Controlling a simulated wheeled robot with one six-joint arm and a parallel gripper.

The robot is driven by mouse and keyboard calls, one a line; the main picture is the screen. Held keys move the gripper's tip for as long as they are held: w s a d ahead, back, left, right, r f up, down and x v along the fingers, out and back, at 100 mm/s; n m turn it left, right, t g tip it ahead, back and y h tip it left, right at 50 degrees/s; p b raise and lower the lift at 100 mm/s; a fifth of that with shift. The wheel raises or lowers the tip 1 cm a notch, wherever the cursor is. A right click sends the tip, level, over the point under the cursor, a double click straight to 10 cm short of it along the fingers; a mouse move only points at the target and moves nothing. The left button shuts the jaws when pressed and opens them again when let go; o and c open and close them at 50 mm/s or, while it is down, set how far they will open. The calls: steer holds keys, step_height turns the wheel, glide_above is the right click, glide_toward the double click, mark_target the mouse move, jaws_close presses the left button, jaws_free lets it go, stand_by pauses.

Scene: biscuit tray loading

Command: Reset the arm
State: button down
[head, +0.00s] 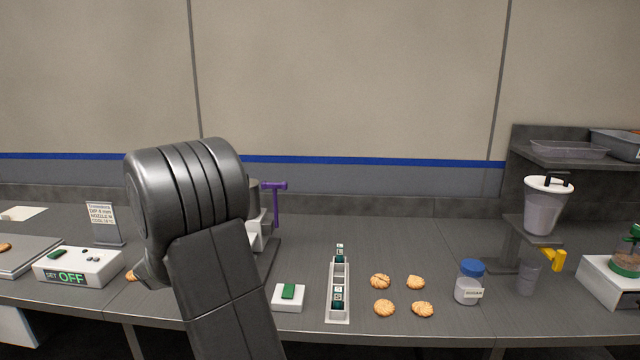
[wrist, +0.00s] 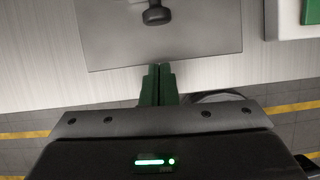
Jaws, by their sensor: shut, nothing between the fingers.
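My gripper (wrist: 158,84) shows in the wrist view with its two green fingers together and nothing between them. It points over a grey plate (wrist: 205,35) with a dark knob (wrist: 156,15) on it. In the head view my arm rises in front of the left half of the counter and hides part of it; the gripper's fingers do not show there.
The grey counter (head: 445,240) holds a white control box marked OFF (head: 80,267), a green-buttoned white box (head: 288,298), a narrow rack (head: 338,290), several biscuits (head: 384,308), a blue-lidded jar (head: 468,283) and a lidded dispenser (head: 541,208). A shelf (head: 570,160) stands right.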

steer(key=shift+s+a+f+b, duration=0.1)
steer(key=shift+s+f+b, duration=0.2)
steer(key=shift+s, duration=0.4)
steer(key=shift+s+r, duration=0.2)
steer(key=shift+s, duration=0.2)
